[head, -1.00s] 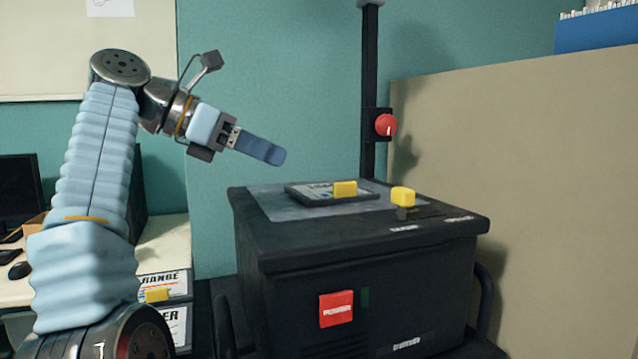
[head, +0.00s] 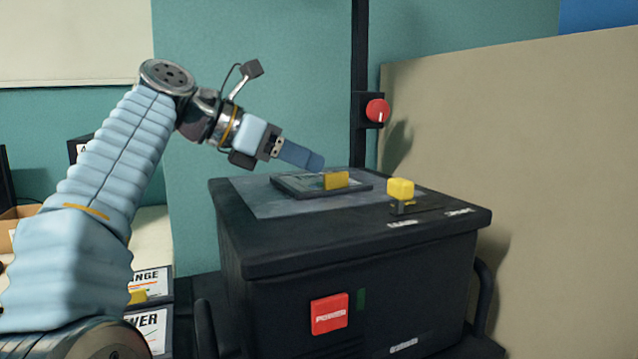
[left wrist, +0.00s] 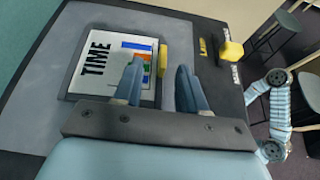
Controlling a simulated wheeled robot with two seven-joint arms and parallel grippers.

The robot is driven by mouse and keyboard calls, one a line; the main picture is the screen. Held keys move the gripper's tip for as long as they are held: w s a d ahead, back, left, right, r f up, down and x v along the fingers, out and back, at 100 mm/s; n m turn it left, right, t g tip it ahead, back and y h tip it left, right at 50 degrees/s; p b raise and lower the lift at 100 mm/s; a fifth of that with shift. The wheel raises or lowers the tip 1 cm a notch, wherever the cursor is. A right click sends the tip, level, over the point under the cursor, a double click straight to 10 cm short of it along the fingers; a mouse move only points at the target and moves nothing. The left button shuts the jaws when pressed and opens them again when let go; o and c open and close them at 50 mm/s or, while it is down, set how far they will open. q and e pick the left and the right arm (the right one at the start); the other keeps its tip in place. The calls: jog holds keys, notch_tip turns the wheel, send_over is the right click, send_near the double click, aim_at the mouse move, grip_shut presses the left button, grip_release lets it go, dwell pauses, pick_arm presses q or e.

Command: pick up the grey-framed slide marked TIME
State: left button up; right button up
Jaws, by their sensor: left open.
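The grey-framed slide marked TIME (left wrist: 97,75) lies flat on the glass top of the black projector. It has a white face with coloured bars and a yellow tab (left wrist: 162,59) on one edge. The slide (head: 295,185) and its tab (head: 336,180) also show in the head view. My left gripper (left wrist: 158,85) is open and empty above the slide, its fingers apart near the tab edge. In the head view the left gripper (head: 303,158) points right, just above the slide's far side. My right gripper is not in view.
The black projector (head: 345,255) has a red POWER button (head: 329,313), a yellow knob (head: 400,188) at its right front, and a post (head: 359,90) with a red dial (head: 377,110) behind. Other slides (head: 149,283) stand at lower left. A beige partition (head: 530,170) closes off the right.

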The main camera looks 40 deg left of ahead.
aim_at(334, 173)
pick_arm(q)
jog(key=x, duration=0.4)
jog(key=shift+s+d+f, duration=0.1)
jog(key=shift+d+f, duration=0.05)
jog(key=shift+d, duration=0.1)
grip_shut()
